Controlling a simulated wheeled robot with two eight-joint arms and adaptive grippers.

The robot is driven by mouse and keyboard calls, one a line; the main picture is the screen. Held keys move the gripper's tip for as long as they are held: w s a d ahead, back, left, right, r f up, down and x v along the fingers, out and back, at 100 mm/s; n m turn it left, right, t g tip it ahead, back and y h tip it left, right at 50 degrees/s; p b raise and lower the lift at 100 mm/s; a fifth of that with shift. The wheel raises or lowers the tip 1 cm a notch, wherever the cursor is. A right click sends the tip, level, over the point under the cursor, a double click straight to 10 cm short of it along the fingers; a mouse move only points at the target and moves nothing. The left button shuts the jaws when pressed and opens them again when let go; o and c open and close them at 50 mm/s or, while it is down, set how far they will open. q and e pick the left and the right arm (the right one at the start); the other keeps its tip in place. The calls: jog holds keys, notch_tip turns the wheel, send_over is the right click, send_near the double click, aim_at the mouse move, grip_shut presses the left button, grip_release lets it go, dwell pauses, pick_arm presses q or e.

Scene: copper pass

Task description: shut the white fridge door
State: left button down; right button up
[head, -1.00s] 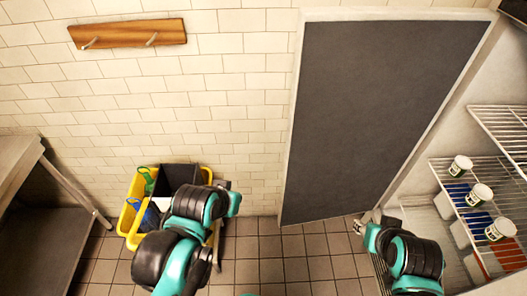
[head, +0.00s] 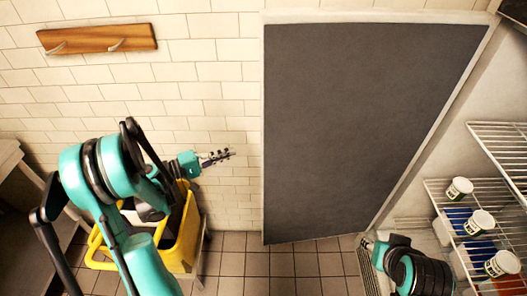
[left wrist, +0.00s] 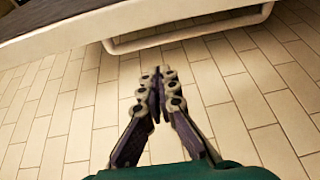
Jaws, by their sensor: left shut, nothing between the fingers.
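The fridge door stands open in the head view. Its dark grey face (head: 350,130), with a pale white edge, fills the middle right in front of the tiled wall. My left gripper (head: 228,154) is shut and empty, to the left of the door and apart from it, pointing right towards its free edge. In the left wrist view its fingers (left wrist: 157,82) meet. Beyond them a pale slab edge (left wrist: 130,20) with a looped bar (left wrist: 190,32) shows, apparently the door with its handle. My right gripper (head: 368,243) is low beside the shelves; its fingers are too small to judge.
The open fridge's wire shelves (head: 500,135) at right hold several white tubs (head: 480,222). A yellow mop bucket (head: 188,240) stands below my left arm. A table (head: 20,215) is at far left. A wooden hook rail (head: 97,39) hangs on the wall. Floor before the door is clear.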

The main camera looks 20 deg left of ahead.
pick_arm(q)
jog(key=w+d+b, duration=0.3)
jog(key=d, duration=0.5)
jog(key=shift+f, duration=0.15)
jog(key=shift+w, duration=0.1)
dwell(0.4)
